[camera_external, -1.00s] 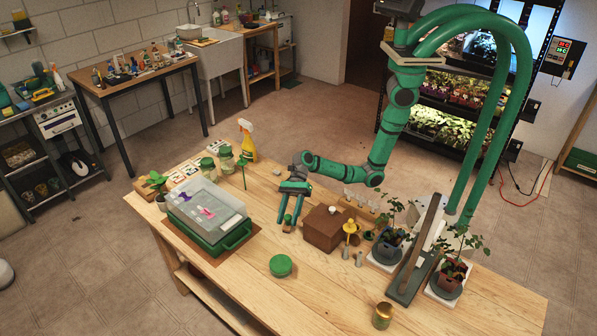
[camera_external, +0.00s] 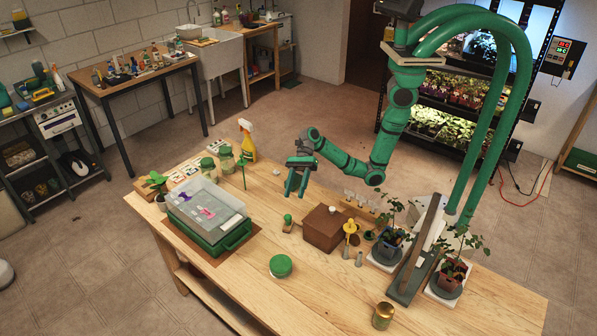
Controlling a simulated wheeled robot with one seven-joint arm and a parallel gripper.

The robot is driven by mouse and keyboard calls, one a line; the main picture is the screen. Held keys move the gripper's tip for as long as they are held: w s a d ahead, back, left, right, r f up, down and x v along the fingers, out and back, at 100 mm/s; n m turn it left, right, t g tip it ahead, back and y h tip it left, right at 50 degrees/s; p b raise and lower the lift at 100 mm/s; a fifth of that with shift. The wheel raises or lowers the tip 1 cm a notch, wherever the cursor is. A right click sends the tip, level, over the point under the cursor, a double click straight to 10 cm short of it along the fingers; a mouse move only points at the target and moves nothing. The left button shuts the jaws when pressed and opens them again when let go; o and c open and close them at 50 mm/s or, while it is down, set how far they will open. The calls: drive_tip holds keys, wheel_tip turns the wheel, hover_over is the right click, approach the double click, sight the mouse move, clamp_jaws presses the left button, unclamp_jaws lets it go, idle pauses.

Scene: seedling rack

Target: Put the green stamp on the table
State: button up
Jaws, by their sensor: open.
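The green stamp (camera_external: 287,221) stands on the wooden table (camera_external: 325,278), just left of a brown box. It is small, with a green top and a brownish lower part, and it looks upright. My gripper (camera_external: 295,193) is above the table, over and slightly behind the stamp. Its two green fingers point down and are apart, with nothing visible between them. There is a clear gap between the fingertips and the stamp.
The brown box (camera_external: 323,229) stands right of the stamp. A green round lid (camera_external: 281,266) lies in front. A clear-lidded green bin (camera_external: 209,213) is at left. Potted plants stand at right. The front middle table is clear.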

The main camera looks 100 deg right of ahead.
drive_tip(key=shift+s+d+r, duration=0.2)
drive_tip(key=shift+d, duration=0.1)
